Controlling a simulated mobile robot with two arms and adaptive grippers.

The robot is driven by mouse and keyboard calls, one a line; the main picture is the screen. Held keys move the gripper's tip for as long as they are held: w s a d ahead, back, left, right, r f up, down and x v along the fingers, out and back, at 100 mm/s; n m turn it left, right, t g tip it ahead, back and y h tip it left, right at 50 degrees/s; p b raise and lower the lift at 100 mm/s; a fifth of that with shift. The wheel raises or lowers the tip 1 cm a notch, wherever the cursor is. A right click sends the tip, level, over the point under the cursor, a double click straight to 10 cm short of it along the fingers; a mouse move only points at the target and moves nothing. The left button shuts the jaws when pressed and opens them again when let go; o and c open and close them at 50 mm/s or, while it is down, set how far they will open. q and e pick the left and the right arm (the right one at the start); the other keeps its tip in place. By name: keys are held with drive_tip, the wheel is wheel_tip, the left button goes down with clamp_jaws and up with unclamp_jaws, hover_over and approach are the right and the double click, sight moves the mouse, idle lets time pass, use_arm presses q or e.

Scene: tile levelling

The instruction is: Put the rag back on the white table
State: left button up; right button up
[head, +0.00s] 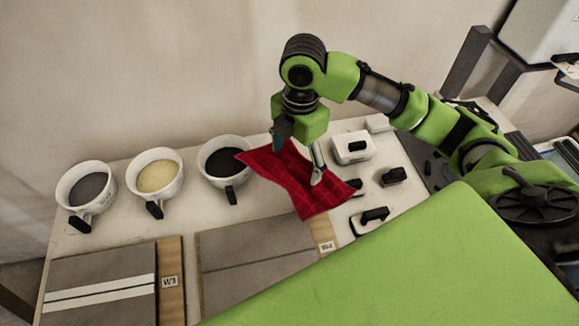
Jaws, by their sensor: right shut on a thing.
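The red checked rag (298,180) hangs from my right gripper (297,168), which is shut on it over the white table (130,225). The rag spreads out beside the black-filled cup and reaches down to the right, over the back edge of a grey tile board. I cannot tell whether its lower corner touches the table. My left gripper is not in view.
White cups with dark grey (88,188), yellowish (157,176) and black (222,162) contents stand along the back. Tile boards (105,280) (250,262) lie in front. White and black tools (352,147) (370,219) sit right of the rag. My green body part covers the lower right.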

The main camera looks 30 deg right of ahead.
wheel_tip(320, 180, down, 12)
drive_tip(key=w+d+n+b, duration=0.1)
drive_tip(key=d+n+b, duration=0.1)
drive_tip(key=n+b, duration=0.45)
drive_tip(key=shift+n, duration=0.55)
drive_tip(key=w+d+f, duration=0.1)
drive_tip(key=w+f, duration=0.1)
drive_tip(key=w, duration=0.1)
drive_tip(key=w+d+f+p, duration=0.1)
drive_tip(key=w, duration=0.3)
drive_tip(key=w+d+f+p, duration=0.1)
drive_tip(key=w+f, duration=0.1)
drive_tip(key=w, duration=0.2)
drive_tip(key=shift+w+d+f, duration=0.15)
drive_tip(key=shift+w+f, duration=0.1)
drive_tip(key=shift+f, duration=0.05)
drive_tip(key=shift+w+d+f, duration=0.2)
drive_tip(key=shift+w+f, duration=0.4)
drive_tip(key=shift+w, duration=0.15)
drive_tip(key=shift+w+d+f, duration=0.1)
drive_tip(key=shift+w+f, duration=0.2)
drive_tip(key=shift+f, duration=0.1)
